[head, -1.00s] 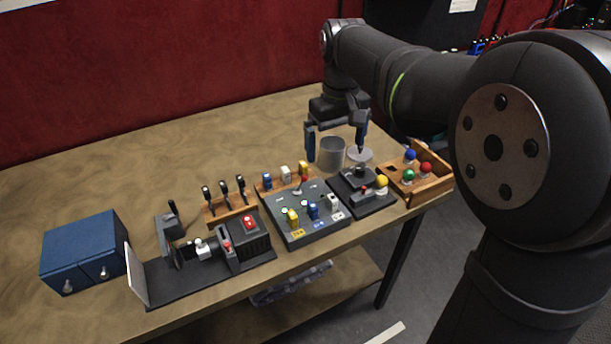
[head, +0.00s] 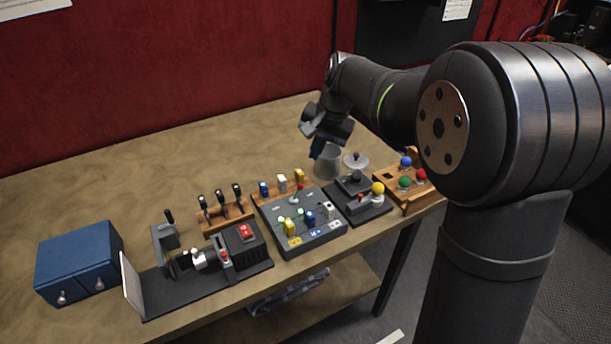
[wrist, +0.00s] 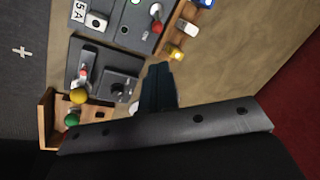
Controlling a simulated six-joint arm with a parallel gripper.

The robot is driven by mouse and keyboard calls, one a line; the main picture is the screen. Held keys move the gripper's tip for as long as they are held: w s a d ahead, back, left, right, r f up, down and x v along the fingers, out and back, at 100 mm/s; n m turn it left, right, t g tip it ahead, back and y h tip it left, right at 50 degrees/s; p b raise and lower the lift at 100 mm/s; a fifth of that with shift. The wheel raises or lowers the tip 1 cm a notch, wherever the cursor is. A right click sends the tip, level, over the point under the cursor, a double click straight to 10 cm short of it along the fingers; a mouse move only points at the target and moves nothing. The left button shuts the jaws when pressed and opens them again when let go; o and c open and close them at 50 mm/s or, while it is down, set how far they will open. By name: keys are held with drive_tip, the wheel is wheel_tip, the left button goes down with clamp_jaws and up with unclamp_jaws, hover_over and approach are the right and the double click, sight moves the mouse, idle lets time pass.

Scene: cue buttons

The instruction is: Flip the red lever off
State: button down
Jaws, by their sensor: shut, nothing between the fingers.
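The red-tipped lever (head: 300,187) stands on the grey control panel (head: 268,222), near its back edge. In the wrist view the red lever (wrist: 155,10) shows at the top, beside a small "ON" label; which way it is thrown is hard to tell.
A joystick box (head: 375,207) and a wooden tray with coloured balls (head: 425,195) stand right of the panel. Blue drawers (head: 75,255) are far left. The back left table is clear.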

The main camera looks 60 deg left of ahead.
sight(298, 192)
drive_tip(key=shift+f, duration=0.15)
drive_tip(key=x, duration=0.9)
drive_tip(key=shift+s+a+f, duration=0.1)
drive_tip(key=shift+a+f, duration=0.1)
drive_tip(key=shift+f, duration=0.1)
drive_tip(key=shift+s+r+t, duration=0.3)
drive_tip(key=shift+s+t, duration=0.25)
drive_tip(key=shift+t, duration=0.25)
drive_tip(key=shift+s+r+t, duration=0.15)
drive_tip(key=shift+s+t, duration=0.35)
drive_tip(key=shift+t, duration=0.2)
drive_tip(key=shift+s+r+t, duration=0.15)
drive_tip(key=shift+s+t, duration=0.3)
drive_tip(key=shift+t, duration=0.25)
drive_tip(key=s+t, duration=0.1)
drive_tip(key=t, duration=0.1)
drive_tip(key=s+t, duration=0.1)
drive_tip(key=t, duration=0.1)
drive_tip(key=shift+s+n, duration=0.2)
drive_tip(key=shift+n, duration=0.2)
drive_tip(key=shift+r, duration=0.2)
drive_tip(key=shift+r, duration=0.65)
